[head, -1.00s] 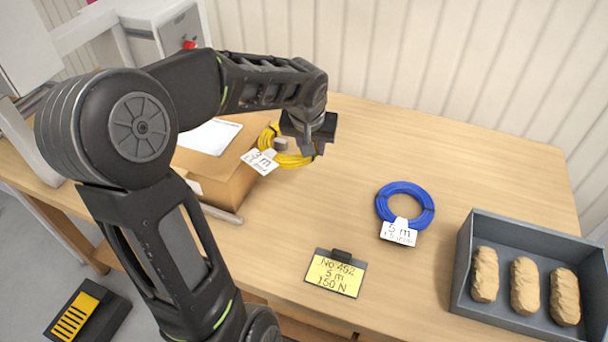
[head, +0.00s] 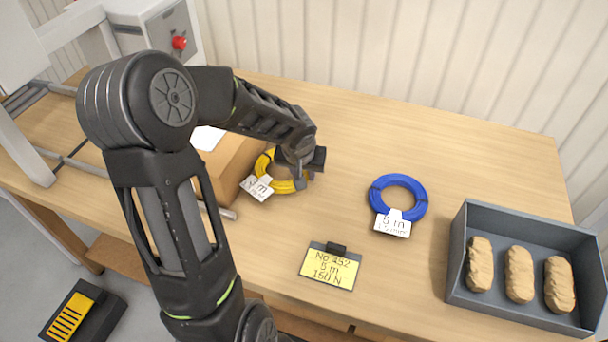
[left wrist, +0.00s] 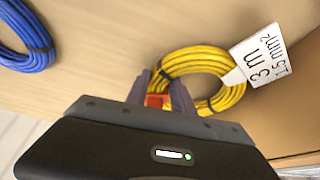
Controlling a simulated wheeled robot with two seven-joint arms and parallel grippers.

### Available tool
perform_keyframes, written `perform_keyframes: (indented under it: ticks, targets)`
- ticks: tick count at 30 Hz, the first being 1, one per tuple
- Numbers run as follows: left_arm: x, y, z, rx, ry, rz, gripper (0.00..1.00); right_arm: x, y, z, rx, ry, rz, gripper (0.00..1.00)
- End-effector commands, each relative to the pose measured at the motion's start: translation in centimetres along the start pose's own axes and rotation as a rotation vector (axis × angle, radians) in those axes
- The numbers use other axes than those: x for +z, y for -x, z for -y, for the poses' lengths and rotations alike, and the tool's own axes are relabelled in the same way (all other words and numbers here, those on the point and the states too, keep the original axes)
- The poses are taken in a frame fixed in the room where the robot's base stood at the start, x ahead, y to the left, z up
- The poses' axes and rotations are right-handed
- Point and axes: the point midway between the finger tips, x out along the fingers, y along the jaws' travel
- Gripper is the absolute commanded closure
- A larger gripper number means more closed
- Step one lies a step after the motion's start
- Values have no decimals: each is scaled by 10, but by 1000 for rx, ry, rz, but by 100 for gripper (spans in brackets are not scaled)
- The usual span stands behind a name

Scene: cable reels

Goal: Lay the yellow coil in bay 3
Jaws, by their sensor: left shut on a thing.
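The yellow coil (head: 264,165) is a ring of cable with a white tag (head: 257,188). It is at the right side of the cardboard box, at or just above the table; I cannot tell if it touches. The coil also shows in the left wrist view (left wrist: 228,97), its tag reading 3 m, 1.5 mm². My left gripper (head: 301,180) is shut on the coil's right side in the head view; its fingers show in the left wrist view (left wrist: 165,98). My right gripper is out of view. I see no marking for bay 3.
A blue coil (head: 420,203) with a 5 m tag lies to the right. A yellow card (head: 329,269) stands near the front. A grey tray (head: 465,240) holds three brown lumps. The cardboard box (head: 232,165) is close on the left. Table between the coils is clear.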

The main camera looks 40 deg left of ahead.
Motion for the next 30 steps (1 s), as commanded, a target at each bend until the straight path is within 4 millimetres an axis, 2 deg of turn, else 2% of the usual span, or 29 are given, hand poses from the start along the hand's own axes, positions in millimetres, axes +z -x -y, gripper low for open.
perform_keyframes:
  ticks: [3, 14, 15, 22, 30]
  targets:
    - [4, -9, -1, 2, -1, -1, 100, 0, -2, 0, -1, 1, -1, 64]
    - [5, -13, -1, 2, -1, -2, 100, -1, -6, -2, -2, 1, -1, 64]
    - [5, -12, 0, 1, 0, -1, 69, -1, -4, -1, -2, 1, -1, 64]
    - [5, -11, 0, 1, 0, 0, 50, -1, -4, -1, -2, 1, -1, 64]
    - [4, -11, -1, 1, 0, 0, 50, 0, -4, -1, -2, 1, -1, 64]
